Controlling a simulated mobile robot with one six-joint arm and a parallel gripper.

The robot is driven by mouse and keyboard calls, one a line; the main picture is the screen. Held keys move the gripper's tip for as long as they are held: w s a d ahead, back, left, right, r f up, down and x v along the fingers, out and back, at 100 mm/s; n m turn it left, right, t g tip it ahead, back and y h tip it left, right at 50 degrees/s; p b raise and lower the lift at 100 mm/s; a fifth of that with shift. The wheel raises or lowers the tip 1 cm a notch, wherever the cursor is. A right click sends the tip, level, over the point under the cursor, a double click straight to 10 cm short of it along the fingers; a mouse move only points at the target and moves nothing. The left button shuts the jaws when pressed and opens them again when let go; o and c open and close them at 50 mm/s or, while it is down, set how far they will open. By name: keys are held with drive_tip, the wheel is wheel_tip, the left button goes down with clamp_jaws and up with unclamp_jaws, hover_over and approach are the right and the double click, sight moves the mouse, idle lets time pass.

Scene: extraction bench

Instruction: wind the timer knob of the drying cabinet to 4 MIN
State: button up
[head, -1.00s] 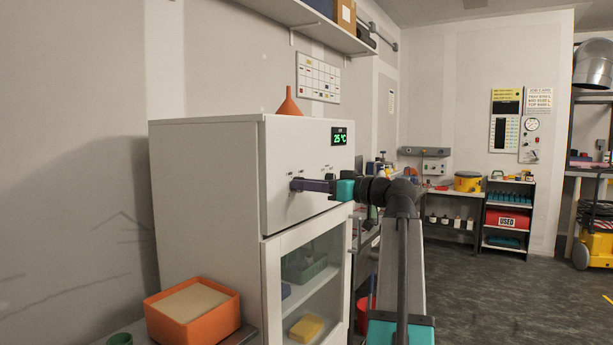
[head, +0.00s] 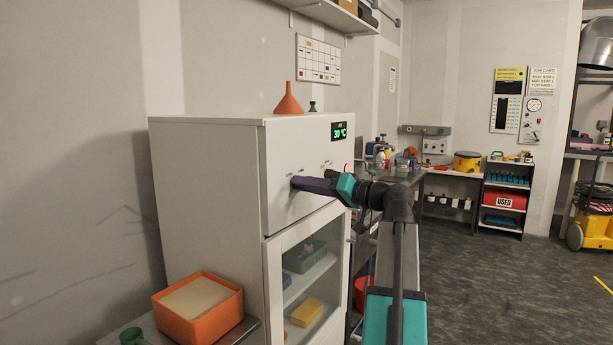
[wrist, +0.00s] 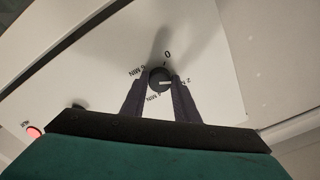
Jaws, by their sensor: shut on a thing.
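The drying cabinet (head: 200,190) is a tall white box with a glass door (head: 305,270) below and a green 30 °C display (head: 339,131). My gripper (head: 294,184) reaches its upper front panel from the right, and hides the knob in the head view. In the wrist view my gripper (wrist: 159,80) is shut on the dark round timer knob (wrist: 160,74), one finger on each side. The dial reads 0 at the top, 2 MIN at right, 4 MIN below and 6 MIN at left. The knob's white mark points right, about towards 2 MIN. A red lamp (wrist: 33,132) glows on the panel.
An orange funnel (head: 289,99) stands on the cabinet. An orange tray of pale material (head: 199,305) sits at its lower left. Benches and shelves (head: 507,205) stand at the back right, with open floor (head: 500,285) before them.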

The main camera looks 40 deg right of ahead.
drive_tip(key=m+p, duration=1.8)
drive_tip(key=p, duration=0.6)
drive_tip(key=shift+d+r+p, duration=0.1)
drive_tip(key=shift+p, duration=0.2)
idle(0.5)
drive_tip(key=o, duration=1.1)
drive_tip(key=shift+c, duration=0.2)
drive_tip(key=shift+f+b, duration=0.2)
drive_tip(key=shift+b, duration=0.1)
drive_tip(key=n+b, duration=0.3)
drive_tip(key=b, duration=0.3)
drive_tip(key=n+b, duration=0.4)
drive_tip(key=b, duration=0.2)
